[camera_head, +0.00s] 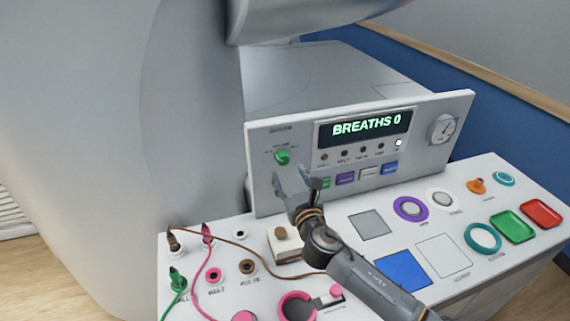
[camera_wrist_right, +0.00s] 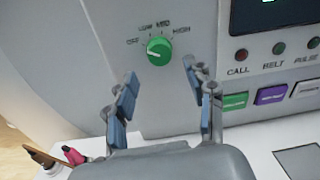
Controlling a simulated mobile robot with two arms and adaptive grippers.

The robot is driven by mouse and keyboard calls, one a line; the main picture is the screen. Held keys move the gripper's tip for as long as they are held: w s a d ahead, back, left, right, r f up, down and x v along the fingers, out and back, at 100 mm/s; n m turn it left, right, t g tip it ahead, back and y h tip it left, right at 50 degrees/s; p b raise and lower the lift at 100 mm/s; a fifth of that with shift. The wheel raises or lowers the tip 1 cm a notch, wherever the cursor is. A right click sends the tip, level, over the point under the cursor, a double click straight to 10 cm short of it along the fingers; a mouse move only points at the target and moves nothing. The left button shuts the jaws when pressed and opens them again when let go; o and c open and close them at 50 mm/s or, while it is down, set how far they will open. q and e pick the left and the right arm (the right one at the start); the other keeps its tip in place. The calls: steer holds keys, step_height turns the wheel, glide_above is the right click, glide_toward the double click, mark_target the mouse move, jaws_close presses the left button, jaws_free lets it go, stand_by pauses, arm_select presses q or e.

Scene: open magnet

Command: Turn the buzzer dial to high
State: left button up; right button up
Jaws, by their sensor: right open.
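The green buzzer dial (camera_head: 282,157) is on the left part of the upright panel (camera_head: 262,190). In the right wrist view the green dial (camera_wrist_right: 159,50) has OFF, LOW, MED and HIGH around it, with HIGH on its right. Which mark it points at is too small to tell surely. My right gripper (camera_head: 299,182) is in front of the panel, just below the dial. In the wrist view my right gripper (camera_wrist_right: 158,72) has its fingers apart, with the dial showing between and beyond the tips, untouched. My left gripper is not seen.
A display (camera_head: 365,126) reading BREATHS 0 and a row of coloured buttons (camera_head: 345,178) are right of the dial. The white desk (camera_head: 335,222) below holds pads, rings, trays and plugs with cables. A round gauge (camera_head: 443,129) is at the panel's right end.

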mark_target(284, 163)
steer(key=x, duration=0.3)
steer(key=shift+w, duration=0.3)
steer(key=shift+w+a, duration=0.15)
steer(key=shift+w, duration=0.3)
steer(key=shift+c, duration=0.4)
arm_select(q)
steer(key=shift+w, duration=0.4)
arm_select(e)
jaws_close()
